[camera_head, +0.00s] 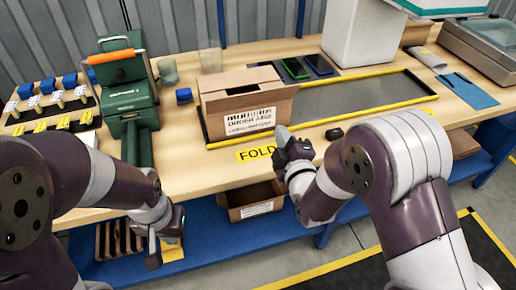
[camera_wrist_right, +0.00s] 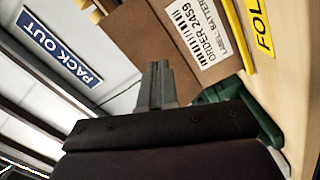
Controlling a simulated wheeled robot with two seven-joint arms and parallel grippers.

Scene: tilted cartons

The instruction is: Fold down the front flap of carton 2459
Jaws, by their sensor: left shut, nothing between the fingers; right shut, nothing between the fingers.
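Carton 2459 (camera_head: 220,119) is a brown box standing on the bench inside a yellow-edged area. Its white order label faces me, and a flap (camera_head: 235,80) shows at its top. I cannot tell how far the front flap is folded. In the right wrist view the carton (camera_wrist_right: 150,38) and its "ORDER 2459" label fill the upper middle. My right gripper (camera_head: 281,135) is shut and empty, close to the carton's lower right front corner; its fingers (camera_wrist_right: 156,84) point towards the carton in the wrist view. Contact cannot be told. My left gripper (camera_head: 152,248) is shut and empty, low in front of the bench.
A green machine with an orange handle (camera_head: 116,56) stands left of the carton. A small black object (camera_head: 334,133) lies near the front edge. Another carton (camera_head: 250,195) sits on the blue lower shelf.

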